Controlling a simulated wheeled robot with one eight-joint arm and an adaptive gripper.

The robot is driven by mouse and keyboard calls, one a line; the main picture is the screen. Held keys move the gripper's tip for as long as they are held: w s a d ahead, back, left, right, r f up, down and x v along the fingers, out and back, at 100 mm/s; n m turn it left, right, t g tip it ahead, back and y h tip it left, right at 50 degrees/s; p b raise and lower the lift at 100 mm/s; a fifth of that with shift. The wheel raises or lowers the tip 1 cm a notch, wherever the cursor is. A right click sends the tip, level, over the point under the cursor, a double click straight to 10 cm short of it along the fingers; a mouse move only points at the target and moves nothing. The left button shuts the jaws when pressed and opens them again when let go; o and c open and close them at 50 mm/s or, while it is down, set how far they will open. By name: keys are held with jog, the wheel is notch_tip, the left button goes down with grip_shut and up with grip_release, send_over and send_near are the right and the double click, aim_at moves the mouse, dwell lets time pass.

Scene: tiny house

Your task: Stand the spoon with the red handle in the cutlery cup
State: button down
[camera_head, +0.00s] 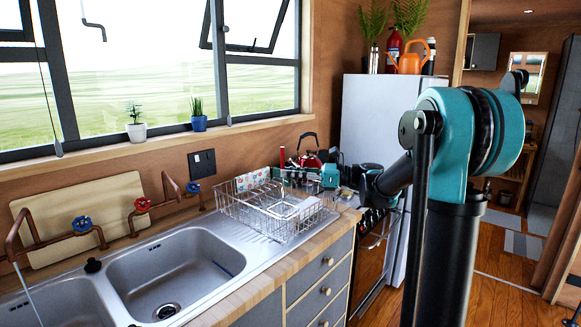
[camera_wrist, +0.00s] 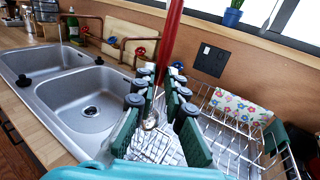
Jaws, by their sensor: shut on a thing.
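The spoon's red handle (camera_wrist: 172,40) rises from between the fingertips of my gripper (camera_wrist: 162,84) in the wrist view. A shiny metal bowl (camera_wrist: 150,121) shows lower between the fingers and looks like the spoon's lower end. My gripper is shut on the spoon, which looks roughly upright, handle up. In the head view the red handle (camera_head: 282,156) stands above the far part of the dish rack, beside my gripper (camera_head: 291,175). I cannot make out the cutlery cup for certain; a dark green piece (camera_wrist: 275,136) at the rack's right side may be it.
The wire dish rack (camera_head: 235,207) stands on the drainboard, with a flowered item (camera_wrist: 233,106) at its wall side. The double sink (camera_head: 175,268) lies left of it. A red kettle (camera_head: 310,158) stands behind my gripper, near the stove. The wall and window are close behind the counter.

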notch_tip(320, 180, down, 9)
jog(key=shift+r, duration=0.15)
dwell(0.7)
jog(key=c, duration=1.5)
grip_release()
jog(key=d, duration=0.4)
jog(key=s+d, duration=0.1)
jog(key=d, duration=0.7)
jog(key=shift+s, duration=0.3)
